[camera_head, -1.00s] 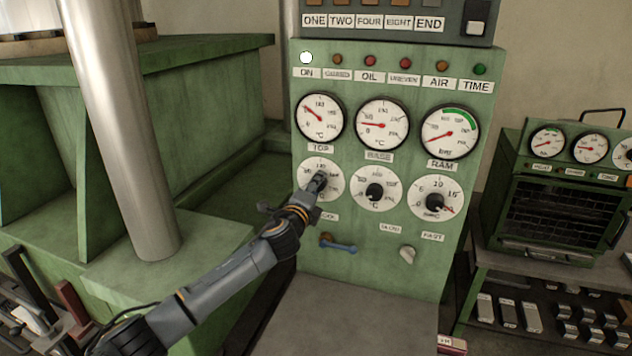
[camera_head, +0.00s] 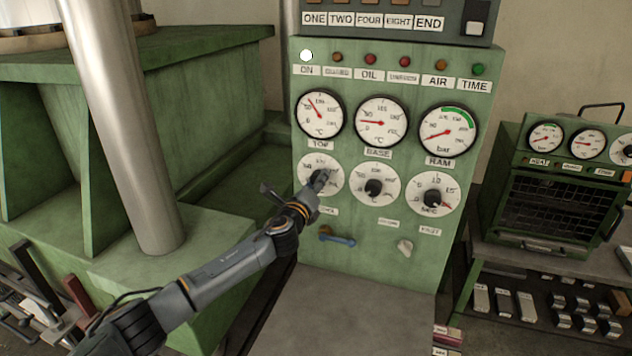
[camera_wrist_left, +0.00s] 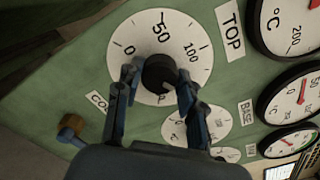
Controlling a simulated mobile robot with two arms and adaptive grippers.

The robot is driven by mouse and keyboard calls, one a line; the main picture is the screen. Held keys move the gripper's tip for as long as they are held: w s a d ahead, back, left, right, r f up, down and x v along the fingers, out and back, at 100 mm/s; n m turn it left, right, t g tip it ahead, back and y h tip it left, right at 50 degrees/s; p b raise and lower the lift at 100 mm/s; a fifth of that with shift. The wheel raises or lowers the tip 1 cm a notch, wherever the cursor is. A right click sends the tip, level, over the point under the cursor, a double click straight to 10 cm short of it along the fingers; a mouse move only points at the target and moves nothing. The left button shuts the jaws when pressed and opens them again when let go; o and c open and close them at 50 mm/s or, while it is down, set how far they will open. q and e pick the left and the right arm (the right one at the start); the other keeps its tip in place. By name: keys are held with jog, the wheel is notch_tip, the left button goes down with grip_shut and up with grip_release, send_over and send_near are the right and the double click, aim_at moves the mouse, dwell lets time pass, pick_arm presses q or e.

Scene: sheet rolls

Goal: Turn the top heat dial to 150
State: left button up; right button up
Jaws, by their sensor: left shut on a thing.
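The top heat dial (camera_head: 316,164) is a white round scale on the green panel, below the gauge labelled TOP. Its black knob (camera_wrist_left: 158,73) shows in the left wrist view, with 0, 50 and 100 readable on the scale around it. My left gripper (camera_head: 318,184) is shut on this knob, one finger on each side. The fingers (camera_wrist_left: 157,84) hide part of the scale, and I cannot read which number the knob points to. The top gauge (camera_head: 319,113) has a red needle tilted up and to the left. My right gripper is not in view.
A blue lever (camera_head: 338,239) and a pale knob (camera_head: 404,247) are below. A steel column (camera_head: 125,130) stands at left, and a small oven (camera_head: 560,205) at right.

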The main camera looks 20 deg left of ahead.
pick_arm(q)
jog(key=shift+f, duration=0.15)
jog(key=o, duration=1.2)
jog(key=s, duration=1.2)
jog(key=shift+a, duration=0.2)
